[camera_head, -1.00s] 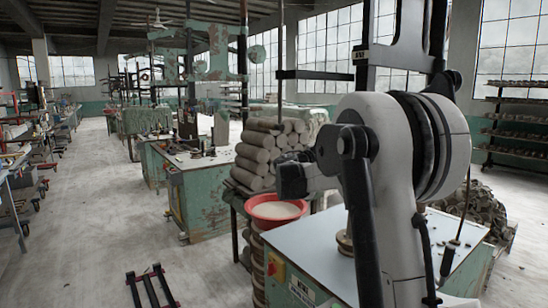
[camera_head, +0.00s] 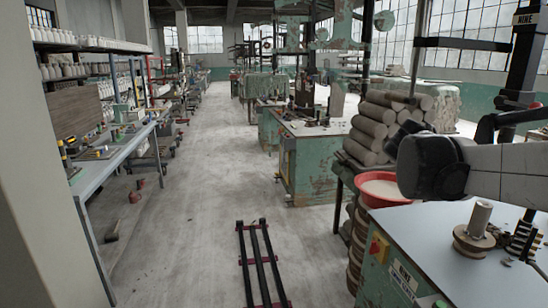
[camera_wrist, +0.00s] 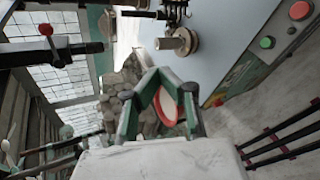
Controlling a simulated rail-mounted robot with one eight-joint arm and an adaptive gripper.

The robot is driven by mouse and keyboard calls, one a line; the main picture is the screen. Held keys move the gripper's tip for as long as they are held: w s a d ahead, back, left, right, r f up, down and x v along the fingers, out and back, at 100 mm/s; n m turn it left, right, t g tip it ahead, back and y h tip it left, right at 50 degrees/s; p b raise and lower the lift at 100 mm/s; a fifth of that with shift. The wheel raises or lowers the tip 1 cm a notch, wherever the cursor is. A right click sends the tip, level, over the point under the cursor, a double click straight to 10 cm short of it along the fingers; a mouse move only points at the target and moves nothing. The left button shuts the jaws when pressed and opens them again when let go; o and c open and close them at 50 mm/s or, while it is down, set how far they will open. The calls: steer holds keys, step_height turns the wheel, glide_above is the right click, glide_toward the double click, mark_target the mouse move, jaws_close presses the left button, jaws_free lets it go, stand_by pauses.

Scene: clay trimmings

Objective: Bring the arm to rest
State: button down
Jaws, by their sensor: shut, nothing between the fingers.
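My gripper (camera_wrist: 166,72) shows in the wrist view with its greenish fingers drawn together at the tips and nothing held. The red basin (camera_wrist: 170,104) shows beyond the gap between the finger links, apart from them. In the head view my arm (camera_head: 440,165) reaches in from the right edge, roughly level, above the pale bench top (camera_head: 425,228). Its dark rounded part is close to the red basin (camera_head: 385,190). I cannot make out the fingers in the head view.
A clay cylinder (camera_head: 480,218) stands on a round base on the bench. Stacked clay rolls (camera_head: 375,128) lie behind the basin. A dark rail frame (camera_head: 262,265) lies on the floor. A long worktable (camera_head: 115,150) stands left. The aisle between is open.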

steer(key=s+a+f+m+t+y, duration=0.1)
steer(key=s+a+f+y, duration=0.3)
steer(key=a, duration=0.5)
steer(key=s+a+f+m+t+y, duration=0.1)
steer(key=s+a+f+m+y, duration=0.2)
steer(key=s+a+f, duration=0.3)
steer(key=s+a+f+m+t+y, duration=0.1)
steer(key=s+a+f+m+y, duration=0.2)
steer(key=a, duration=1)
steer(key=s+f+y, duration=0.1)
steer(key=s+f, duration=0.2)
steer(key=s, duration=0.1)
steer(key=shift+s+y, duration=0.3)
steer(key=shift+s, duration=0.05)
